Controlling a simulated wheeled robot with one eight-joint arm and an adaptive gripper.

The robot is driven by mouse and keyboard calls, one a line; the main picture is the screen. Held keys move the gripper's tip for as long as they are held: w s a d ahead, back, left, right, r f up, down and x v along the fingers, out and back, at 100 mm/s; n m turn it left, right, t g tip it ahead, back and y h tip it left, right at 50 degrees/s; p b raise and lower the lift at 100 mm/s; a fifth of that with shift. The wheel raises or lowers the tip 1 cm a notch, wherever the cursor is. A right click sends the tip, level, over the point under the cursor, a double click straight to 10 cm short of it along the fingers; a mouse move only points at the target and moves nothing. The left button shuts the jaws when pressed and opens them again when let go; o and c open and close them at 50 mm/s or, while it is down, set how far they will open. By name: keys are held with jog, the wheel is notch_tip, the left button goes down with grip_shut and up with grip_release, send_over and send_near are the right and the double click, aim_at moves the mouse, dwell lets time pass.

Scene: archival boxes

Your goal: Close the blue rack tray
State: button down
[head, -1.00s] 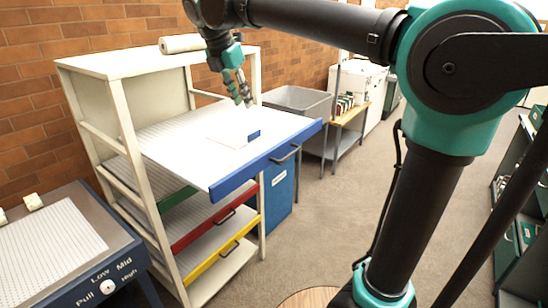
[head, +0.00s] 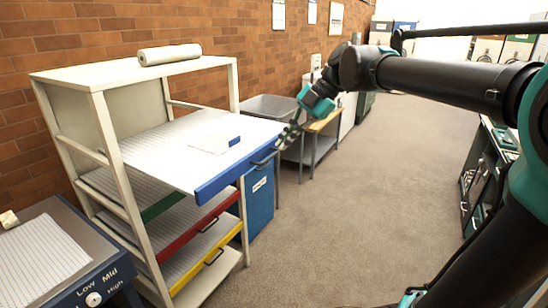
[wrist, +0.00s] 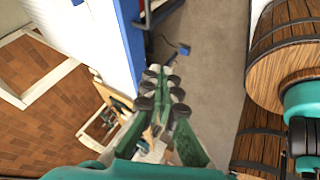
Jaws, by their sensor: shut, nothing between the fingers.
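The blue rack tray is pulled far out of the cream rack, with its blue front (head: 225,172) facing the aisle and a dark handle (head: 263,158) on it. A white card or box with a blue end (head: 215,143) lies on its white surface. My gripper (head: 288,138) is shut and empty, beside the right end of the blue front near the handle. In the wrist view the shut fingers (wrist: 162,88) point along the aisle side of the blue front (wrist: 131,45), with the handle (wrist: 149,14) ahead. Contact with the tray is not clear.
The cream rack (head: 112,130) holds green, red (head: 200,226) and yellow (head: 205,255) trays below. A paper roll (head: 169,54) lies on top. A blue bin (head: 259,195), grey tub (head: 268,106) and small table (head: 325,121) stand behind. The aisle floor (head: 340,220) is clear.

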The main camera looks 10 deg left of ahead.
aim_at(173, 142)
jog(key=x, duration=0.3)
jog(key=w+a+x, duration=0.1)
jog(key=x, duration=0.3)
jog(key=r+x, duration=0.1)
jog(key=x, duration=0.3)
jog(key=shift+w+a, duration=0.2)
jog(key=shift+a, duration=0.2)
jog(key=shift+w+a, duration=0.2)
jog(key=shift+a, duration=0.35)
jog(key=w+a, duration=0.4)
jog(key=a, duration=0.6)
jog(key=w+a, duration=0.4)
jog(key=a, duration=0.6)
jog(key=w+a, duration=0.4)
jog(key=a, duration=0.6)
jog(key=shift+w+a, duration=0.1)
jog(key=shift+w, duration=0.15)
